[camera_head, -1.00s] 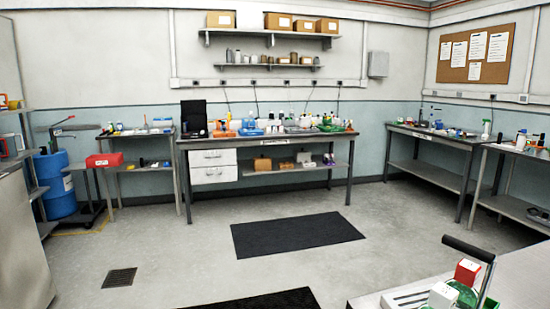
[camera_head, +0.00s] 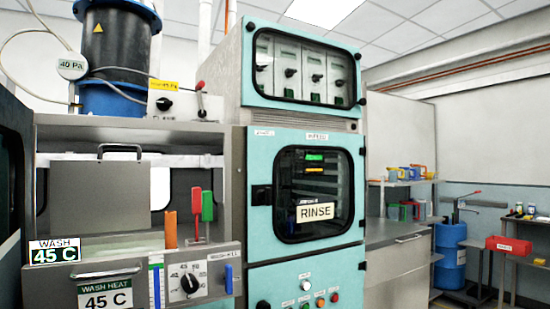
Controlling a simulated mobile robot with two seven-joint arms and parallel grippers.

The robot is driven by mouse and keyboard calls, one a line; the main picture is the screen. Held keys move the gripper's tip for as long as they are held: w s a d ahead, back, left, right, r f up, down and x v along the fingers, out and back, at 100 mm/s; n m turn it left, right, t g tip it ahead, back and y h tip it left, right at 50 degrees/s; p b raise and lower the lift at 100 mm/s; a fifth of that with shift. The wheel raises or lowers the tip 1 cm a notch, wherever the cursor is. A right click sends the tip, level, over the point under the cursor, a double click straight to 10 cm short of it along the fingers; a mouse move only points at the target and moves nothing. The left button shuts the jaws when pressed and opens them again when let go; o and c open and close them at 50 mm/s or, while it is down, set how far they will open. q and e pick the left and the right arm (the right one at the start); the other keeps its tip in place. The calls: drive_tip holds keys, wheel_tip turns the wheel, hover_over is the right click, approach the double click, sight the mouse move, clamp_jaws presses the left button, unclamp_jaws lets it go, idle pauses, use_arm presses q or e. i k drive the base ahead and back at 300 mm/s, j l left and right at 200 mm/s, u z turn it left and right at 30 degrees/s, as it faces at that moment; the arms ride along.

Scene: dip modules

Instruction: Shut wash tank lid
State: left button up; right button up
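The wash tank (camera_head: 100,255) is at the left, with a "WASH 45 C" display and a "WASH HEAT 45 C" label on its front. Its grey lid (camera_head: 105,195) stands upright at the back of the tank, with a dark handle (camera_head: 120,148) along its top edge. The lid is open, and the pale inside of the tank shows in front of it. Neither of my grippers is in view.
Orange, red and green upright pieces (camera_head: 207,206) stand at the tank's right side. A knob (camera_head: 189,283) is on the front panel. A teal cabinet with a "RINSE" window (camera_head: 314,212) adjoins on the right. A blue drum (camera_head: 450,255) stands farther right.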

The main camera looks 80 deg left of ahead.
sight(100, 195)
drive_tip(key=i+j+u, duration=0.2)
drive_tip(key=u, duration=0.45)
drive_tip(key=i+j+u, duration=0.25)
drive_tip(key=u, duration=0.35)
drive_tip(key=i+u, duration=0.35)
drive_tip(key=u, duration=0.3)
drive_tip(key=i+l+u, duration=0.1)
drive_tip(key=i+u, duration=0.15)
drive_tip(key=u, duration=0.4)
drive_tip(key=i+l+u, duration=0.2)
drive_tip(key=u, duration=0.4)
drive_tip(key=i+l+u, duration=0.2)
drive_tip(key=l+u, duration=0.2)
drive_tip(key=u, duration=0.25)
drive_tip(key=i+l+u, duration=0.1)
drive_tip(key=l+u, duration=0.3)
drive_tip(key=u, duration=0.25)
drive_tip(key=l+u, duration=0.4)
drive_tip(key=u, duration=0.2)
